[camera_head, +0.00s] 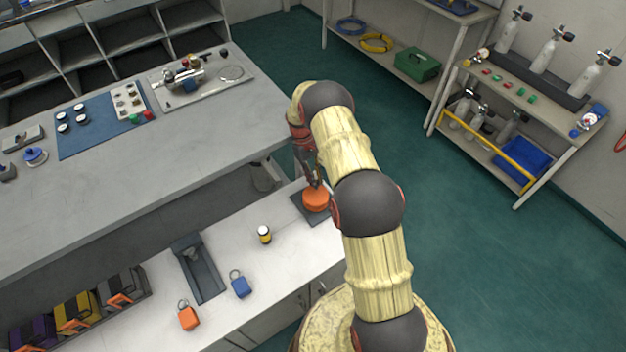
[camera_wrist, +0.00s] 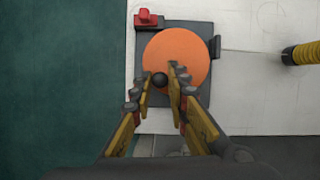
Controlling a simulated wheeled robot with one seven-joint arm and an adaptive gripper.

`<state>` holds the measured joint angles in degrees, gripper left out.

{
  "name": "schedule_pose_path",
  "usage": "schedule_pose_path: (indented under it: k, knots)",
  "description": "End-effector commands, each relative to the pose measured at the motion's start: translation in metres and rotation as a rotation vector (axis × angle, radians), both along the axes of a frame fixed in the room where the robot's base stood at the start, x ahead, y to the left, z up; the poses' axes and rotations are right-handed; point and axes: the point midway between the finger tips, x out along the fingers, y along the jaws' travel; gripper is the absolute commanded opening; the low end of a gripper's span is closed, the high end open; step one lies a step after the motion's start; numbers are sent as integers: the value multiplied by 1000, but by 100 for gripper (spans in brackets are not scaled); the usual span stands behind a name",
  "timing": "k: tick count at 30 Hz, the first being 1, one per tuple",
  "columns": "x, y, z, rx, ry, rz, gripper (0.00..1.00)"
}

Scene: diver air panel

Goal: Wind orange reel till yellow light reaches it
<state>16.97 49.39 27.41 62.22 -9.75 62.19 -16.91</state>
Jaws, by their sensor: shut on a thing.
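The orange reel (camera_head: 316,199) is a flat disc on a dark square base plate (camera_head: 298,207) at the right end of the white counter. In the wrist view the reel (camera_wrist: 190,48) has a small black knob (camera_wrist: 160,79) near its rim. My gripper (camera_wrist: 163,76) is over the reel with its fingers on both sides of the knob, shut on it. A yellow ribbed, black-ended light (camera_wrist: 303,53) lies right of the reel, apart from it. A thin line runs from a dark fitting on the base plate towards it. The yellow-banded light (camera_head: 264,234) shows on the counter in the head view.
A red block (camera_wrist: 148,19) sits at the base plate's corner. An orange padlock (camera_head: 189,317), a blue padlock (camera_head: 240,285) and a dark tray (camera_head: 199,270) are on the counter. A grey bench (camera_head: 200,125) stands behind. Green floor lies to the right.

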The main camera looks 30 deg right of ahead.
Motion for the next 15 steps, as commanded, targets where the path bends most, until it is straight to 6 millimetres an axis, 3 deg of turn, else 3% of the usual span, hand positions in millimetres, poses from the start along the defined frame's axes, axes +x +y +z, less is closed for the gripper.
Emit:
schedule_pose_path:
  k: [15]
  knots:
    - [-8,-10,0,-1,0,-296,0]
